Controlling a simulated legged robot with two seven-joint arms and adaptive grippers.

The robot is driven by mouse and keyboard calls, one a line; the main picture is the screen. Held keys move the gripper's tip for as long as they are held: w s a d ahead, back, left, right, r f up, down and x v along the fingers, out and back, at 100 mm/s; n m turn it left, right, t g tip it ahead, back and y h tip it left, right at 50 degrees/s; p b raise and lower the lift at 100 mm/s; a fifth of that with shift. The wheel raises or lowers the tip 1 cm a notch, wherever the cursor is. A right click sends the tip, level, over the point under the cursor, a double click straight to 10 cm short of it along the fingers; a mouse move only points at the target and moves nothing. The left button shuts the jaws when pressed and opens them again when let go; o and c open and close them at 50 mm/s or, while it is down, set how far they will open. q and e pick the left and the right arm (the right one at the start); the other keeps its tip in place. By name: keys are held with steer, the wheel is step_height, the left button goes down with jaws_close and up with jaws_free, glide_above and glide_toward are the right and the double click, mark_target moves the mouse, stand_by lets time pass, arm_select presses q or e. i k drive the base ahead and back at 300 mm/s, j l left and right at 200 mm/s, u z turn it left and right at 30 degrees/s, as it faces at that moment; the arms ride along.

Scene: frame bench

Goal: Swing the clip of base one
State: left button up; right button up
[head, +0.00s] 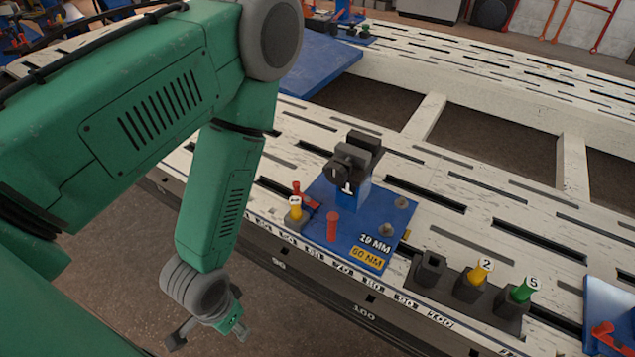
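Base one is a blue plate (318,190) on the slotted white bench, with labels reading 19 MM and 60 NM. A blue post on it carries a black clip-like head (352,165) marked 1. Which part is the clip is not certain. My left gripper (208,338) hangs in front of the bench edge, below and left of the base, apart from it. Its fingers look spread and empty. My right gripper is out of view.
A yellow-topped peg (295,208) stands at the plate's left edge. A dark holder (461,302) to the right carries a yellow peg marked 2 and a green peg marked 5. Another blue plate (612,300) is at the right edge. Open gaps lie behind between bench rails.

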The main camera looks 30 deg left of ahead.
mark_target(307, 200)
steer(key=i+j+z, duration=0.1)
steer(key=j+z, duration=0.2)
steer(key=j, duration=0.4)
steer(key=j+z, duration=0.3)
steer(key=j, duration=0.45)
